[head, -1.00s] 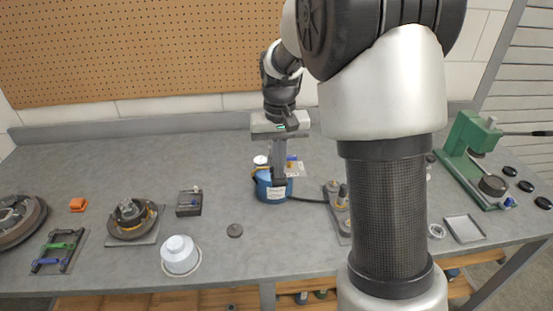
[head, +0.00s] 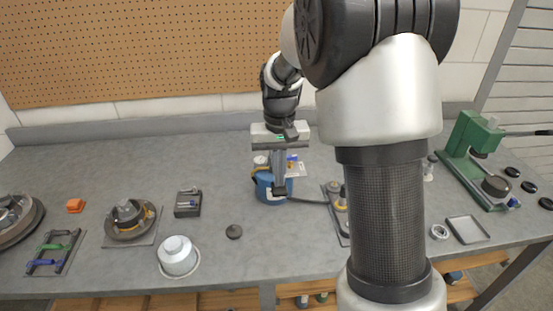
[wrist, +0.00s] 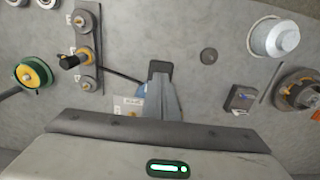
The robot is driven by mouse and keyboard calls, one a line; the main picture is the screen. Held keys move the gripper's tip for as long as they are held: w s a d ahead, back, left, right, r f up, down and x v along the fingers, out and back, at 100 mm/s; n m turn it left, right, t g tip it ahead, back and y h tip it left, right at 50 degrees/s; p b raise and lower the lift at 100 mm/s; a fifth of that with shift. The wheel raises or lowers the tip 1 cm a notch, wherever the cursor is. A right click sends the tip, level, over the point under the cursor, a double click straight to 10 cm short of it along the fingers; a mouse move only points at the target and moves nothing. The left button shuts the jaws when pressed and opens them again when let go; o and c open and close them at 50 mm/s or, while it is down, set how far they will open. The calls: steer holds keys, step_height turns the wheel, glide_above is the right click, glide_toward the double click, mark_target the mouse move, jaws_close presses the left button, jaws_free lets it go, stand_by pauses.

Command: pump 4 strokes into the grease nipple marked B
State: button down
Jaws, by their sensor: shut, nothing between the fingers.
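The blue grease pump (head: 265,186) stands on the bench below my gripper, with a pale label on its front. My gripper (head: 280,191) is shut and empty, its fingers pointing down in front of the pump. In the wrist view the fingers (wrist: 160,68) hide most of the pump (wrist: 141,90). A black hose (wrist: 120,76) runs from the pump to a grey plate (wrist: 98,12) with several round nipple bosses. A black coupler (wrist: 69,62) is at the middle boss. The marking letters are too small to read surely. I cannot tell whether the fingers touch the pump.
A white cup-shaped part (head: 177,255), a dark disc (head: 234,231), a small dark box (head: 188,203) and a hub on a plate (head: 130,218) lie to the left. A green press (head: 470,160) and a shallow tray (head: 467,230) are at right. My arm hides part of the bench.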

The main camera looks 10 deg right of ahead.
steer(key=shift+r, duration=0.15)
steer(key=r+p, duration=0.1)
steer(key=r, duration=0.1)
steer(key=r+p, duration=0.4)
steer(key=shift+w, duration=0.35)
steer(key=shift+f, duration=0.1)
stand_by(0.4)
steer(key=shift+s+f+b, duration=0.15)
steer(key=shift+f+b, duration=0.2)
steer(key=shift+f, duration=0.2)
steer(key=shift+s+f+b, duration=0.15)
steer(key=shift+f+b, duration=0.2)
steer(key=shift+f, duration=0.15)
steer(key=shift+f, duration=0.1)
steer(key=shift+s+f+b, duration=0.1)
steer(key=shift+f+b, duration=0.7)
steer(key=shift+f, duration=0.45)
